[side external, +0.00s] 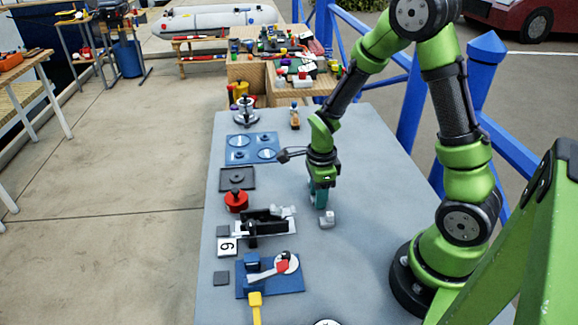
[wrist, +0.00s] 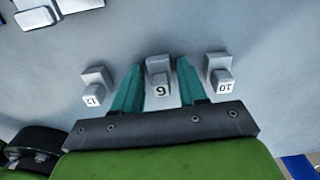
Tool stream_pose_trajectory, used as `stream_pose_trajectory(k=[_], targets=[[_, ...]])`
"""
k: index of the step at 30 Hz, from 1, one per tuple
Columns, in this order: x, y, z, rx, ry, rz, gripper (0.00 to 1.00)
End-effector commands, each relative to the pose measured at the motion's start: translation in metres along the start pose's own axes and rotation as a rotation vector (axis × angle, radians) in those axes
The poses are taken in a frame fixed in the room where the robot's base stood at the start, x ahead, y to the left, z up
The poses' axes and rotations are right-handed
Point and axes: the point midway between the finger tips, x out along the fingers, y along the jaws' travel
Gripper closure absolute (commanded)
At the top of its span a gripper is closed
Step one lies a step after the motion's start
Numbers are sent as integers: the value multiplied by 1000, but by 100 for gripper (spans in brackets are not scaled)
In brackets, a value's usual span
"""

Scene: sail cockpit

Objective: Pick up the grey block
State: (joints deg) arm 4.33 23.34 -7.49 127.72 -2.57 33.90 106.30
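My gripper (wrist: 160,66) has two teal fingers spread apart in the wrist view. A grey block (wrist: 158,64) with a white numbered face, reading 9 or 6, stands between the fingertips. A narrow gap shows on each side of it. A second grey block (wrist: 95,79) marked 12 stands left of the fingers, and a third grey block (wrist: 219,68) marked 10 stands to the right. In the side view my gripper (side external: 320,201) points down near the tabletop, with one small grey block (side external: 327,218) just in front of it. The other blocks cannot be made out there.
On the grey table (side external: 350,280), a red pot (side external: 236,201), a black and white fixture (side external: 265,224) and a blue plate with a lever (side external: 284,282) stand left of the gripper. A blue panel (side external: 252,148) lies farther back. The table's front middle is mostly clear.

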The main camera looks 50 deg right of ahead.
Motion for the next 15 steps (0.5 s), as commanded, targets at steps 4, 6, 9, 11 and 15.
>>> stream_pose_trajectory(k=[4,6,9,11,15], targets=[[0,0,0,0,0,0,82],[0,0,0,0,0,0,93],[0,0,0,0,0,0,100],[0,0,0,0,0,0,100],[-1,0,0,0,0,-1,100]])
